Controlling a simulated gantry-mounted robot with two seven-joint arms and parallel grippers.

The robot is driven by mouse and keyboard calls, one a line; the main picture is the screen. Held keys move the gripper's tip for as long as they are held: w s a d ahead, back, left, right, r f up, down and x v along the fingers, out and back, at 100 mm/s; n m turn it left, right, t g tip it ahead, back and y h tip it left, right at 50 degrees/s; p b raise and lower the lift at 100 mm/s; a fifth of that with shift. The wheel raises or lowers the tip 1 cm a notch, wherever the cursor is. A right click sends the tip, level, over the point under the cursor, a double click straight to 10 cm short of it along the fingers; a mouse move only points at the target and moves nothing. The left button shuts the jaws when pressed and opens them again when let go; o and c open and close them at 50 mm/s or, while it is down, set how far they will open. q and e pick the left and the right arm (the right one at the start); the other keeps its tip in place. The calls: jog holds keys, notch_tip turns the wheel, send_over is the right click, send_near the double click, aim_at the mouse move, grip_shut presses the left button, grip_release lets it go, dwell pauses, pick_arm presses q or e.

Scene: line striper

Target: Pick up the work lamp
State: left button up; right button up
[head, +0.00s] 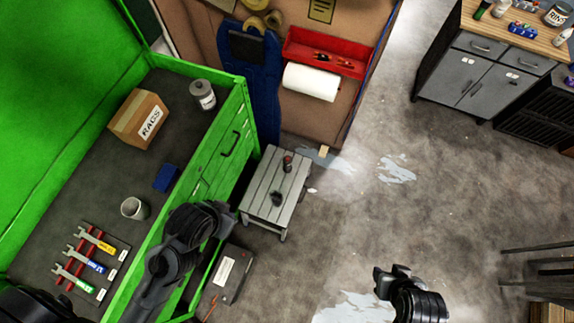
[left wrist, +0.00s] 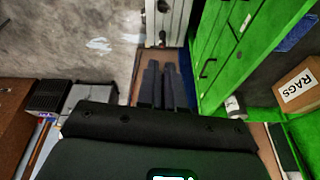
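I cannot pick out the work lamp with certainty. A small dark object (head: 277,198) sits on the grey slatted stool (head: 262,205), and a dark reddish can-like object (head: 288,162) stands near the stool's far end. My left gripper (head: 222,214) is beside the stool, to its left, over the green cabinet's edge. In the left wrist view its dark fingers (left wrist: 166,68) point toward the stool (left wrist: 180,25), close together, with nothing visible between them. My right gripper (head: 380,274) is over the floor at lower right, apart from everything; its finger gap is unclear.
The green workbench (head: 185,120) bears a RAGS box (head: 139,118), a grey can (head: 203,95), a cup (head: 134,208), a blue item (head: 167,178) and wrenches (head: 92,260). A dark case (head: 228,273) lies near the stool. Open floor (head: 430,200) is at right.

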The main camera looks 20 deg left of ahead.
pick_arm(q)
jog(key=o, duration=1.2)
jog(key=shift+a, duration=0.1)
jog(key=shift+o, duration=1.2)
